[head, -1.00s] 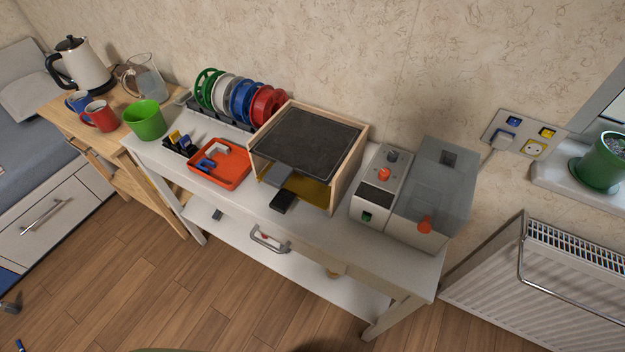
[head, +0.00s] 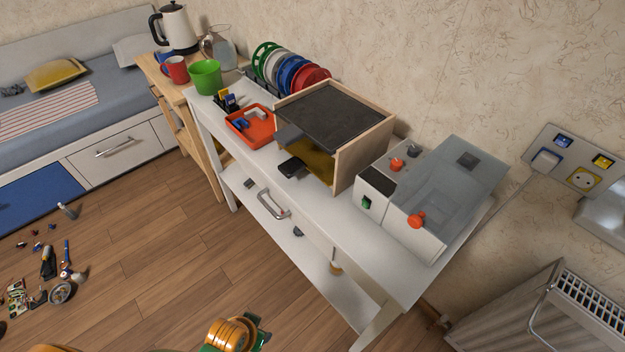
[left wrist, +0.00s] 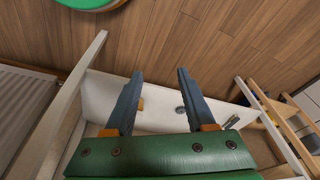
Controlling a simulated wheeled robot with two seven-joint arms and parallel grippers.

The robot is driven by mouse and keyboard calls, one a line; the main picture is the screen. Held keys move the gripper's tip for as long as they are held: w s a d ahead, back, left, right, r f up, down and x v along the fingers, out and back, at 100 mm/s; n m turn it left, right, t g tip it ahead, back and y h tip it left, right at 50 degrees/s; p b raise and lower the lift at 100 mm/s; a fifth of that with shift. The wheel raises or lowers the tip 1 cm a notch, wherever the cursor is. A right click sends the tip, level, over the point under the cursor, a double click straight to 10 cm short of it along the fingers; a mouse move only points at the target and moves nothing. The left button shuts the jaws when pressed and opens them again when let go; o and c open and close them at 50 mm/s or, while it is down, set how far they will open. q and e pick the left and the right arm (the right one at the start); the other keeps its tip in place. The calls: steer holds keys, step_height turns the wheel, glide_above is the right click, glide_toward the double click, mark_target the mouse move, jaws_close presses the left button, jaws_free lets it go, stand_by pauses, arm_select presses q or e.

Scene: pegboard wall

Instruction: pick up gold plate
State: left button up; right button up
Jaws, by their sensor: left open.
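The gold plate (head: 319,163) lies flat on the white table inside an open-fronted wooden box, under its dark top panel. Only its front part shows; the back is hidden by the box. A dark grey piece and a small black block (head: 291,167) are at its front left edge. My left gripper (left wrist: 160,73) shows in the left wrist view, with two blue-grey fingers wide apart and nothing between them. It is over the white table's lower shelf and the floor, away from the plate. My right gripper is not in view.
The wooden box (head: 365,152) walls the plate at the sides. A grey-and-white machine (head: 455,190) stands to its right, an orange tray (head: 262,139) to its left, and coloured discs (head: 297,75) behind. The white table (head: 318,216) has a bare front strip. Small items litter the floor.

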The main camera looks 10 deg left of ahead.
arm_select(q)
steer(key=w+a+r+t+b, duration=0.1)
steer(key=w+r+b, duration=0.1)
steer(key=w+r, duration=0.15)
steer(key=m+t+h+b, duration=0.2)
steer(key=m+t, duration=1.2)
steer(key=m, duration=0.3)
glide_toward(285, 175)
steer(key=w, duration=0.9)
steer(key=w+d, duration=0.1)
steer(key=w, duration=0.1)
steer(key=shift+w+d+f, duration=0.1)
steer(key=shift+w, duration=0.3)
steer(key=shift+s, duration=0.1)
jaws_close()
